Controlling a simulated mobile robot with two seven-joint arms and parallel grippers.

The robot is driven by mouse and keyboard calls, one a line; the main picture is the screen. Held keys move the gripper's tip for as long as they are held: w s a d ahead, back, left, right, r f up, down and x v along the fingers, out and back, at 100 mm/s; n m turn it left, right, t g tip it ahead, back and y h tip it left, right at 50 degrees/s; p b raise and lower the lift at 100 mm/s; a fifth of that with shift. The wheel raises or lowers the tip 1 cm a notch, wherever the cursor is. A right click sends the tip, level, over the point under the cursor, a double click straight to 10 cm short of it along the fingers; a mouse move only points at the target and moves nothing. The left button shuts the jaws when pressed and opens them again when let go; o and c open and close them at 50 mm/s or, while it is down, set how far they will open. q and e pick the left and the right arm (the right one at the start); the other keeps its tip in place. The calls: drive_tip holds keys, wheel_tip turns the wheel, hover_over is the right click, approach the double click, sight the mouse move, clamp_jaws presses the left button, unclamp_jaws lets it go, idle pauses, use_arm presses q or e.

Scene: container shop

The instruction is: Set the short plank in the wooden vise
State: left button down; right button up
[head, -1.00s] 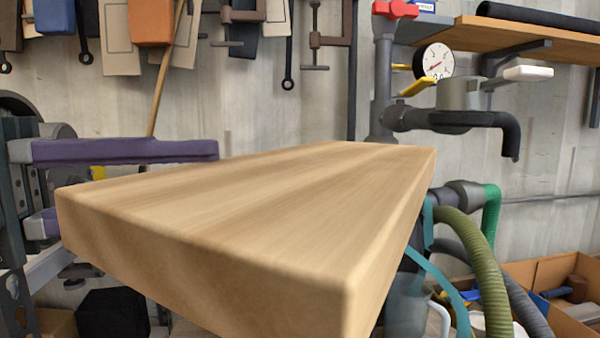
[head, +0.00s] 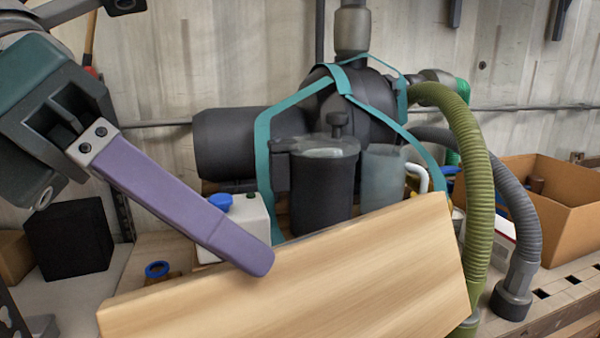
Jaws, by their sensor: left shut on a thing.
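The short plank (head: 310,285) is a pale, light-brown wooden board. It fills the lower middle of the head view, its broad face tilted toward me and its lower part cut off by the frame's edge. My left gripper (head: 258,262) comes in from the upper left. One purple finger lies across the plank's upper edge and face; the other finger is hidden behind the plank. The gripper is shut on the plank. I do not see the wooden vise or my right gripper in this view.
Behind the plank stands a black pump (head: 250,140) with teal straps. An olive hose (head: 480,200) and a grey hose (head: 515,200) hang close to the plank's right end. A white bottle (head: 245,215), a black box (head: 68,240) and a cardboard box (head: 560,200) stand around.

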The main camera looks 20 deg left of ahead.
use_arm(q)
drive_tip(key=a+f+m+y+b, duration=0.1)
drive_tip(key=a+f+m+b, duration=0.1)
drive_tip(key=f+b, duration=0.5)
drive_tip(key=w+a+f+m+t+y+b, duration=0.1)
drive_tip(key=f+b, duration=0.6)
drive_tip(key=f, duration=1)
drive_tip(key=shift+w+a+f+m, duration=0.15)
drive_tip(key=shift+a+f+m, duration=0.3)
drive_tip(key=shift+m, duration=0.65)
drive_tip(key=shift+r, duration=0.1)
drive_tip(key=shift+a+f+b, duration=0.1)
drive_tip(key=shift+f+b, duration=0.3)
drive_tip(key=shift+b, duration=0.25)
drive_tip(key=c, duration=0.6)
unclamp_jaws()
